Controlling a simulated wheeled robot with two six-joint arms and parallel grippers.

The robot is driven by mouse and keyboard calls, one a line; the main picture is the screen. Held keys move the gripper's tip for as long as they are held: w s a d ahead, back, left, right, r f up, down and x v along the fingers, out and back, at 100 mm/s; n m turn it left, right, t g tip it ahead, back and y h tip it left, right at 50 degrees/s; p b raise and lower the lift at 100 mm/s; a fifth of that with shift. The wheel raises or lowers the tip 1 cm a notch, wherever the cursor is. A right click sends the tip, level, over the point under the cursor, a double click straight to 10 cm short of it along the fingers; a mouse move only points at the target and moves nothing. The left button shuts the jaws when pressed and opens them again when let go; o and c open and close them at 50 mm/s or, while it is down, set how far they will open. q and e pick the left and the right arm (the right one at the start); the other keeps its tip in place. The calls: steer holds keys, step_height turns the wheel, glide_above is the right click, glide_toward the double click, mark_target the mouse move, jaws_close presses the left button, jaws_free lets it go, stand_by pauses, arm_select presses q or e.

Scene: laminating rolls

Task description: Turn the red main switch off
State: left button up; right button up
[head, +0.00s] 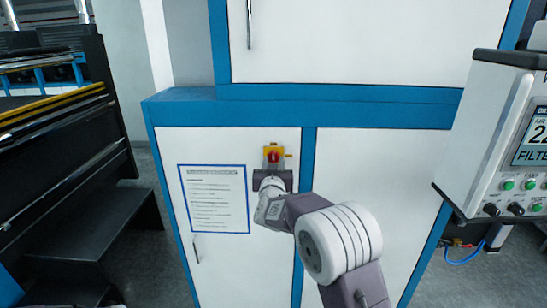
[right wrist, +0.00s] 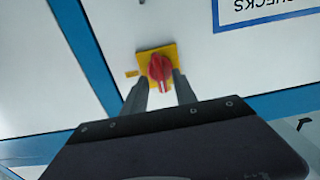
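The red main switch (head: 274,155) is a red rotary knob on a yellow plate, mounted on the white cabinet door just below the blue frame. In the right wrist view, which is turned upside down, the red knob (right wrist: 159,67) shows clearly on its yellow plate. My right gripper (head: 272,171) is directly in front of and slightly below the switch. Its two fingers (right wrist: 161,80) are spread, with the tips close to either side of the knob's near end. I cannot tell whether they touch it. My left gripper is not in view.
A blue-framed notice sheet (head: 214,199) is on the door left of the switch. A control panel with a screen and green buttons (head: 508,150) stands at the right. Dark machinery with a step (head: 100,225) is at the left. Door handles (head: 249,25) stick out slightly.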

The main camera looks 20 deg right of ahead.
steer(key=shift+w+d+r, duration=0.1)
steer(key=shift+d, duration=0.1)
steer(key=shift+w+a, duration=0.25)
steer(key=shift+c, duration=0.3)
steer(key=c, duration=0.5)
jaws_close()
steer(key=shift+d, duration=0.1)
